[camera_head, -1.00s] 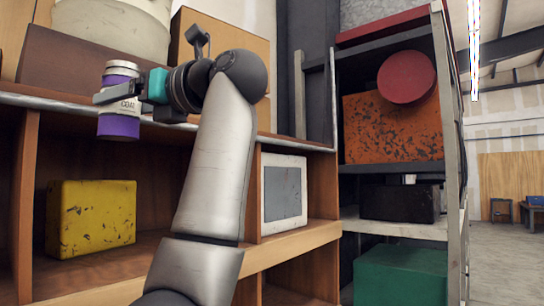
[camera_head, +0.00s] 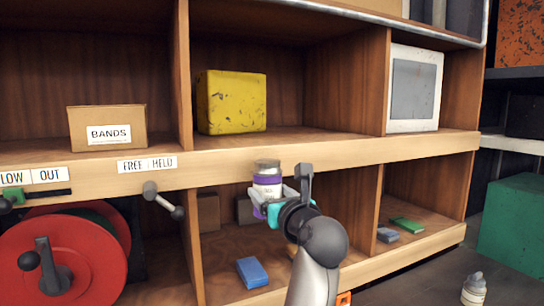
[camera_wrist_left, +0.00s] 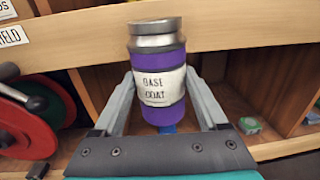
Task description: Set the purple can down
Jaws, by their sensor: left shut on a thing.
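The purple can (camera_head: 267,184) has a silver lid and a white label. In the wrist view the can (camera_wrist_left: 158,70) stands nearly upright between the two fingers, its label reading like "BASE COAT". My left gripper (camera_head: 270,196) is shut on the can and holds it in the air in front of the shelf's middle ledge. The can's lower end is partly covered by the gripper in the head view. My right gripper is not in view.
A yellow box (camera_head: 231,102), a "BANDS" carton (camera_head: 107,127) and a white-framed panel (camera_head: 414,88) stand on the upper shelf. A blue block (camera_head: 252,272) lies in the lower bay.

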